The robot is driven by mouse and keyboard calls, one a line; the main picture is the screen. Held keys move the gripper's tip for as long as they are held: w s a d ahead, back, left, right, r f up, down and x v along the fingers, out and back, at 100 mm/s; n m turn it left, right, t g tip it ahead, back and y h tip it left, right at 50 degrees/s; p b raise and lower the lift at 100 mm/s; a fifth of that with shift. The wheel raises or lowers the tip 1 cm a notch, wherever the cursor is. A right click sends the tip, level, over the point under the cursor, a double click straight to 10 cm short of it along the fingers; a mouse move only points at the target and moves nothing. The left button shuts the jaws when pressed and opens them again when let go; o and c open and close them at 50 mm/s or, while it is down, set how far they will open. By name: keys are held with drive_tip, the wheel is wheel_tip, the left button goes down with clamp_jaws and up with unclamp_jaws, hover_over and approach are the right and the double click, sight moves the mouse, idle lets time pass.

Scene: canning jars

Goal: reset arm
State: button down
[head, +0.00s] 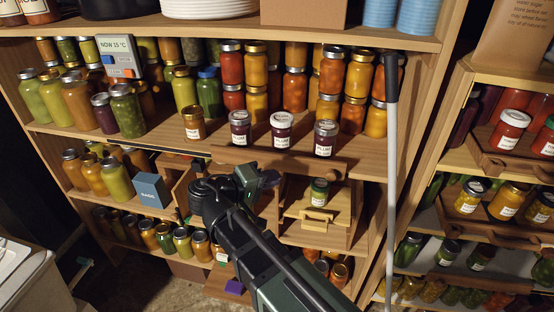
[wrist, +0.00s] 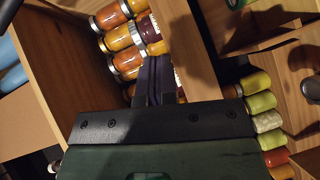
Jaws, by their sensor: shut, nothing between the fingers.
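My arm reaches up from the bottom of the head view, and my gripper (head: 271,178) is in front of the middle of the wooden shelf unit (head: 345,160), below the upper jar shelf. In the wrist view my gripper (wrist: 155,72) has its dark fingers shut together, with nothing held. Orange and dark jars (wrist: 122,40) show beyond the fingertips; I cannot tell their distance.
Several labelled plum jars (head: 281,131) stand at the upper shelf's front edge. A small jar (head: 319,192) stands on a wooden drawer box (head: 312,212) right of my gripper. A blue box (head: 151,190) is left. A grey pole (head: 391,170) stands right.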

drive_tip(key=s+d+f+n+g+y, duration=0.1)
drive_tip(key=s+f+g+y, duration=0.1)
drive_tip(key=f+g+y, duration=0.3)
drive_tip(key=s+d+f+y, duration=0.2)
drive_tip(key=s+f+y, duration=0.1)
drive_tip(key=f, duration=0.3)
drive_tip(key=s+d+f+m+g+y, duration=0.1)
drive_tip(key=d+m+y, duration=0.1)
drive_tip(key=d, duration=0.3)
drive_tip(key=s+d+f+m+g+y, duration=0.1)
drive_tip(key=d+f+m+y, duration=0.1)
drive_tip(key=d+y, duration=0.2)
drive_tip(key=shift+s+d+m+g, duration=0.3)
drive_tip(key=shift+s+d+g, duration=0.1)
drive_tip(key=shift+d, duration=0.65)
